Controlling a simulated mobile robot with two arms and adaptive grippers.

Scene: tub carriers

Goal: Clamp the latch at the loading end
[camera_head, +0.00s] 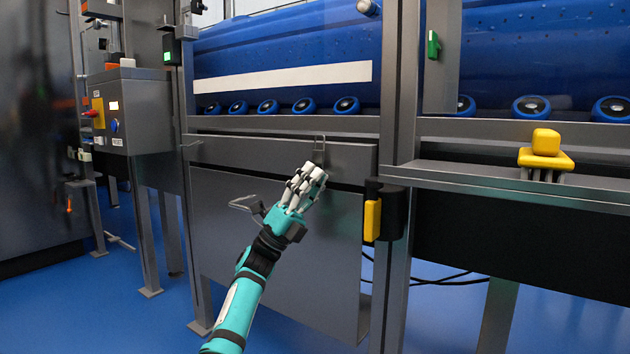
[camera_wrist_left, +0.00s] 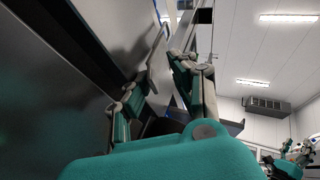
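A thin wire latch loop (camera_head: 319,151) stands upright on the grey front panel below the blue tub carrier, near the panel's upper right. My left gripper (camera_head: 312,178) is just below this loop, in front of the panel. Its fingers overlap the panel in the picture, and I cannot tell whether they touch the latch. A second bent wire loop (camera_head: 243,203) sticks out left of my wrist.
A yellow block (camera_head: 544,150) sits on the ledge at the right. A black and yellow fitting (camera_head: 372,220) is on the post right of my gripper. A control box (camera_head: 133,108) stands at the left. Blue floor (camera_head: 125,290) is open at lower left.

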